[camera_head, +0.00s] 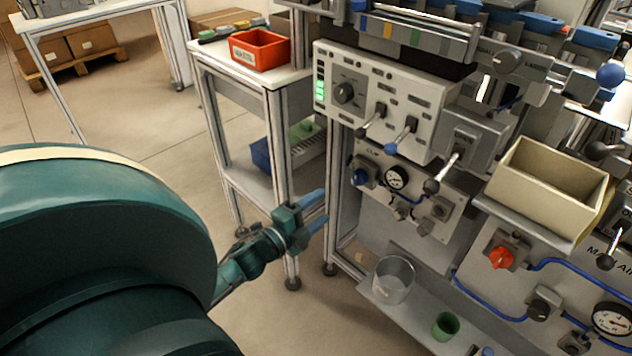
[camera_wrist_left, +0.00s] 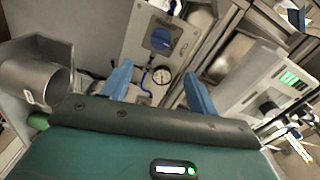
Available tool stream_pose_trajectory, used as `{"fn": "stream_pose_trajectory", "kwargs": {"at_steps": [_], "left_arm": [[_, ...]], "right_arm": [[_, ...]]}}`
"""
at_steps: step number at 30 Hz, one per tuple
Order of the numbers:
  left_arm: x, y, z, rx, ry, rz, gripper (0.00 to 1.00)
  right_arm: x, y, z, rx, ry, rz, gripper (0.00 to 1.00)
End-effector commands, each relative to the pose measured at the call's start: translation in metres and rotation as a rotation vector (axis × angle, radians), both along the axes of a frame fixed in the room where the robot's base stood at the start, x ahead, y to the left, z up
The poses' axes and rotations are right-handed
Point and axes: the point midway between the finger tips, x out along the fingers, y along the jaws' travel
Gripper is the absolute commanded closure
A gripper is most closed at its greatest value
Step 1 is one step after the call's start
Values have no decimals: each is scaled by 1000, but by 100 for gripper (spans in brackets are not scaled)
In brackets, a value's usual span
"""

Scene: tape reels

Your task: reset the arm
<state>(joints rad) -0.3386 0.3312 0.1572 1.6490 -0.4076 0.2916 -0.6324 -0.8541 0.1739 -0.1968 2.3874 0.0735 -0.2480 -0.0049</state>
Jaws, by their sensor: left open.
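My left gripper (camera_head: 314,210) is in the middle of the head view, at the end of my teal arm coming in from the left. Its two blue fingers are apart and empty. It hangs in front of the machine frame's left post, beside the small side table. In the left wrist view its fingers (camera_wrist_left: 160,88) show spread apart, with a panel holding a pressure gauge (camera_wrist_left: 163,76) beyond them. My right gripper is in neither view.
A white control panel (camera_head: 385,92) with levers stands right of the gripper. A beige bin (camera_head: 548,192) sits further right. A red bin (camera_head: 258,50) sits on the side table. Open floor lies left.

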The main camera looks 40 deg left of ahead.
Motion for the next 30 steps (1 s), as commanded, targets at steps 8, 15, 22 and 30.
{"fn": "stream_pose_trajectory", "kwargs": {"at_steps": [8, 15, 22, 30], "left_arm": [[-2, 0, 0, 0, -1, -1, 41], [-2, 0, 0, 0, 0, 0, 41], [-17, -27, -1, -141, 38, -9, 41], [-84, -131, 15, -780, 243, -7, 41]], "right_arm": [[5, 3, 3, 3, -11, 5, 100], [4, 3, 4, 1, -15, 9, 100], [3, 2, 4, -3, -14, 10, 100], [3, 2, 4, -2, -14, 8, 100]]}}
